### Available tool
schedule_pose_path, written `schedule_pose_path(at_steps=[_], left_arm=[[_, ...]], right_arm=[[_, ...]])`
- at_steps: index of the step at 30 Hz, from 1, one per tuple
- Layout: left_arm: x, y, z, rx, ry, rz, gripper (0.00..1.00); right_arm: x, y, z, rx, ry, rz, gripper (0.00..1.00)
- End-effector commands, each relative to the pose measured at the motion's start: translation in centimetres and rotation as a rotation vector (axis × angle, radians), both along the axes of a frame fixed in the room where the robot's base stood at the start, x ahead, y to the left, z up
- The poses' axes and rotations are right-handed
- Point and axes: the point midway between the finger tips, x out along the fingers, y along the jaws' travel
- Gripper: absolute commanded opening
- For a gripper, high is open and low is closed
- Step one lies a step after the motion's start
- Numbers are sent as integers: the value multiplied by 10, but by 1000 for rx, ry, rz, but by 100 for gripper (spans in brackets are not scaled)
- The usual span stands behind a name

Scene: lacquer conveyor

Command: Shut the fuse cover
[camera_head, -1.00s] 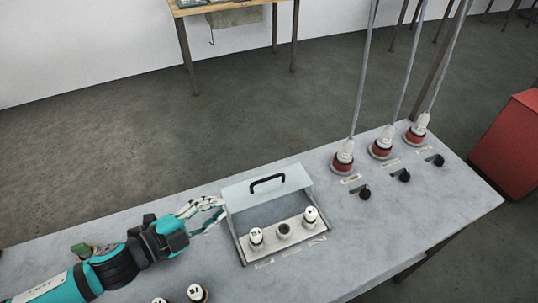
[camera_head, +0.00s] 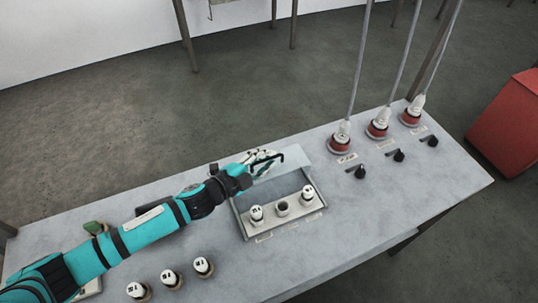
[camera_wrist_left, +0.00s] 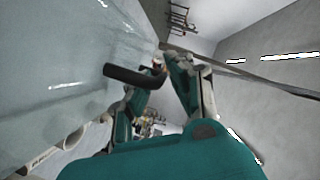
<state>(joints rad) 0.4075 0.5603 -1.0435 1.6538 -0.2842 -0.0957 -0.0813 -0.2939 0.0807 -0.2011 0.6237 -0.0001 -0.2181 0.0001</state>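The fuse cover (camera_head: 294,158) is a pale panel with a black handle, standing raised at the back of the open fuse box (camera_head: 238,215). The box holds white fuses at left (camera_head: 256,212) and right (camera_head: 307,192), with a dark-centred holder (camera_head: 282,207) between them. My left gripper (camera_head: 265,163) is at the left end of the handle, behind the box. In the left wrist view, its fingers (camera_wrist_left: 168,82) are apart, and the black handle (camera_wrist_left: 138,76) appears beside the left one. I cannot tell whether they touch. My right gripper is out of view.
Several white fuses (camera_head: 170,278) stand at the bench's front left. Red plugs with grey cables (camera_head: 340,138) rise at the right, with black knobs (camera_head: 361,172) before them. The bench (camera_head: 390,215) is clear right of the box. A red cabinet (camera_head: 510,125) stands beyond.

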Motion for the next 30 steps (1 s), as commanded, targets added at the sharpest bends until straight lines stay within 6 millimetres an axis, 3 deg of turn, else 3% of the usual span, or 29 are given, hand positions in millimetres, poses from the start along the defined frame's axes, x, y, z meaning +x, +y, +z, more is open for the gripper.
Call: schedule_pose_path(at_steps=[6, 13, 18, 30], left_arm=[[8, -10, -3, 0, 0, -1, 19], [8, -10, -3, 0, 0, -1, 19], [8, -10, -3, 0, 0, -1, 0], [8, -9, -3, 1, 1, -1, 0]], right_arm=[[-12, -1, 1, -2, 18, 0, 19], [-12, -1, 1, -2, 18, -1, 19], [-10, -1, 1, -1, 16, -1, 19], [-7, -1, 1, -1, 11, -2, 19]])
